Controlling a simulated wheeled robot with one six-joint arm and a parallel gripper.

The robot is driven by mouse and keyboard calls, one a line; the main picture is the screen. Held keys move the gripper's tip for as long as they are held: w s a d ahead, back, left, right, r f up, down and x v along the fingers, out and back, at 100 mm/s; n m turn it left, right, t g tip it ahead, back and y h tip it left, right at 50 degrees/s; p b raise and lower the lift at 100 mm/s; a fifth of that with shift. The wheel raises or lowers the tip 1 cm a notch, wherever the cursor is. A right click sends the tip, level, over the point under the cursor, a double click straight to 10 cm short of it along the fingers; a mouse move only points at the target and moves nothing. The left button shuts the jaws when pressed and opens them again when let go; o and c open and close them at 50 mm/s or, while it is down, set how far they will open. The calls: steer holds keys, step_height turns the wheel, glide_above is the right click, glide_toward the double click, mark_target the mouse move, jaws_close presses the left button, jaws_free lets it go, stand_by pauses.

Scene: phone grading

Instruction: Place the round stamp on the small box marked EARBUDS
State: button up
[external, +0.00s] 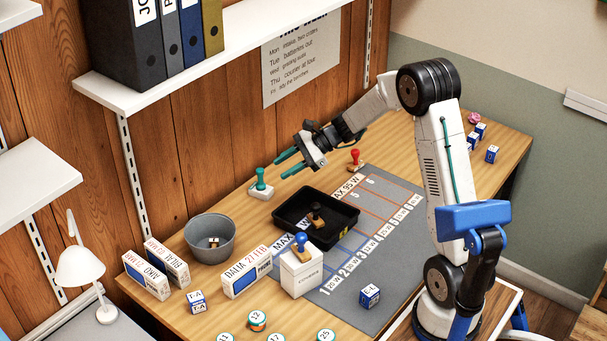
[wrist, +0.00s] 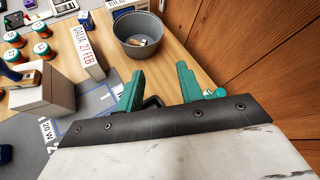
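A small white box (external: 301,278) with tiny lettering, too small to read surely, stands on the mat's near-left edge. A blue-handled stamp (external: 301,246) with a wooden base sits on its top. The box also shows at left in the wrist view (wrist: 48,92), with the stamp partly visible. Other stamps are green-handled (external: 261,184), red-handled (external: 355,159) and black-handled (external: 317,214); their base shapes are hard to tell. My gripper (external: 281,167) is open and empty, raised above the table near the green stamp. Its teal fingers are apart in the wrist view (wrist: 159,88).
A black tray (external: 345,232) holds the black stamp on the marked grey mat (external: 385,195). A grey bin (external: 211,251) and long labelled boxes (external: 246,280) stand left. Numbered round pieces (external: 257,321) line the near edge. The wooden wall bounds the back.

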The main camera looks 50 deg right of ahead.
steer(key=s+a+r+n+g+h, duration=0.1)
steer(key=s+a+r+n+g, duration=0.2)
steer(key=s, duration=0.4)
steer(key=s+a+r+n+g+h, duration=0.1)
steer(key=s+a+r+n, duration=0.35)
steer(key=s, duration=0.25)
steer(key=s+a+r+n+g+h, duration=0.1)
steer(key=s+a+r+n+g, duration=0.15)
steer(key=s+a+n, duration=0.35)
steer(key=s+d+n+h, duration=0.2)
steer(key=s+n+h, duration=0.1)
steer(key=s, duration=0.7)
steer(key=s+d+n+h, duration=0.2)
steer(key=s+n, duration=0.3)
steer(key=s, duration=0.5)
steer(key=shift+d+t+h, duration=0.3)
steer(key=shift+t+h, duration=0.05)
steer(key=shift+h, duration=0.55)
steer(key=shift+f, duration=0.1)
